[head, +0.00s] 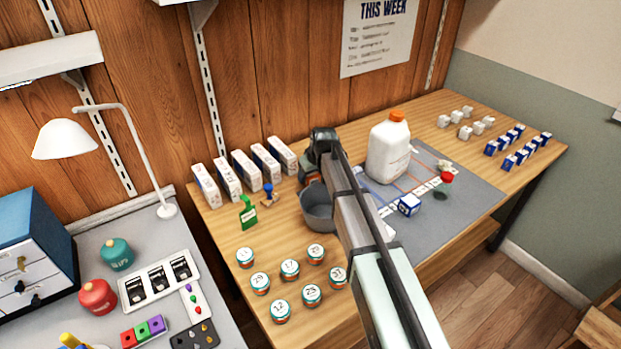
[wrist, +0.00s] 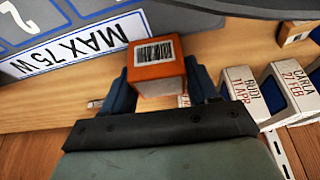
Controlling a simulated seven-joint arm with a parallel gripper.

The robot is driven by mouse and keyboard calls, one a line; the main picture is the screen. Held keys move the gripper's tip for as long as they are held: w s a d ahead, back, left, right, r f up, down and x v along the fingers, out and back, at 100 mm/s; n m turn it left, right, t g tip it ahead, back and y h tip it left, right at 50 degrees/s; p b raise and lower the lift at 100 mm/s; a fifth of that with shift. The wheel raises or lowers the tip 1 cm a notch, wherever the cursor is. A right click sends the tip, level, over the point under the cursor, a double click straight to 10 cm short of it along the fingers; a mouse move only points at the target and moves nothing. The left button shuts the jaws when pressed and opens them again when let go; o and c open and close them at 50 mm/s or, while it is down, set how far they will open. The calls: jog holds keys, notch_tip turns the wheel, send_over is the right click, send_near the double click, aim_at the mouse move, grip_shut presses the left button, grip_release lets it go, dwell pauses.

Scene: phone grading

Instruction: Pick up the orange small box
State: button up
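The orange small box (wrist: 155,62) shows in the wrist view, with a white barcode label on its orange face and a pale side. My gripper (wrist: 160,85) has one dark blue finger on each side of it, and both look pressed against it, so it appears shut on the box. Whether the box is clear of the table cannot be told. In the head view my gripper (head: 312,168) is over the back of the wooden table, beside the tall white boxes (head: 266,162).
A grey bowl (head: 318,212) stands close to my gripper. A white jug (head: 388,155) with an orange cap stands on the grey mat (head: 468,190), right of my arm. Several round jars (head: 290,268) stand at the front. A green item (head: 248,213) is left of the bowl.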

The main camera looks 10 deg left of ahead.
jog(key=c, duration=0.6)
